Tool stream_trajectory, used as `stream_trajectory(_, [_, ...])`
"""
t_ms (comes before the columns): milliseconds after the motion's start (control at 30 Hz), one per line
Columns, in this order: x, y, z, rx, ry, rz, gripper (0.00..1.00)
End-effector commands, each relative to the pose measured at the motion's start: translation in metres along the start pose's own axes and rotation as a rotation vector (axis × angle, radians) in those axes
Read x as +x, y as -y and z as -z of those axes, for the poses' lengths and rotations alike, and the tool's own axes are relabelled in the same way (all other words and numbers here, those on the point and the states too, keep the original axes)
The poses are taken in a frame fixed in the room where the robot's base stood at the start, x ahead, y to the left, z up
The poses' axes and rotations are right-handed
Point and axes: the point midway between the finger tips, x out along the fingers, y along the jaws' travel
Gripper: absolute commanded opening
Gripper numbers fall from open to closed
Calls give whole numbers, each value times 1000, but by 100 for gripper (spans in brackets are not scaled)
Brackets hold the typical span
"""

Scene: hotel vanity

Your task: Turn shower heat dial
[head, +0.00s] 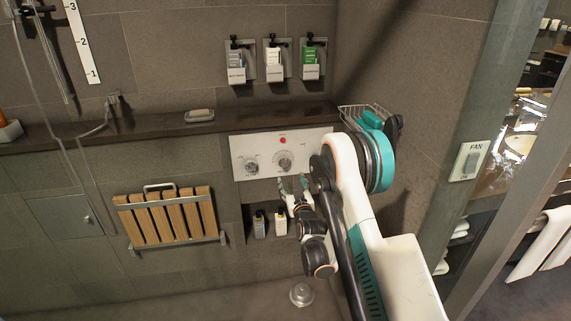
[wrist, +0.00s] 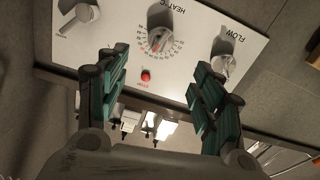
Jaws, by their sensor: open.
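The heat dial (head: 284,160) is a round grey knob with a printed scale around it, in the middle of the white control panel (head: 242,144). In the upside-down wrist view, the heat dial (wrist: 160,38) is under the label HEAT °C. My gripper (head: 293,181) is open, just in front of the panel and below the dial in the head view. In the wrist view my gripper (wrist: 160,62) has its teal fingers spread to either side of the dial, and nothing shows between them touching it. My arm hides the panel's right part in the head view.
The flow knob (wrist: 223,57) and another knob (wrist: 78,25) flank the dial, close to the fingers. A red button (wrist: 146,75) is nearby. A dark ledge (head: 160,128) runs above the panel; small bottles (head: 260,225) stand in a niche below. A slatted wooden seat (head: 165,217) is left.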

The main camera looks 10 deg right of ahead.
Motion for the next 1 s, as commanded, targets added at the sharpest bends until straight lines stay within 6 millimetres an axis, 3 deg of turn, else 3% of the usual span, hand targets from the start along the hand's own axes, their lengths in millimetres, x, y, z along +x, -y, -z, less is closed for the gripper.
stream_trajectory(167, [8, 0, -3, -5, -5, -2, 61])
stream_trajectory(700, [105, 0, -5, -3, -4, -1, 61])
stream_trajectory(1000, [135, 0, -3, -4, -4, -1, 61])
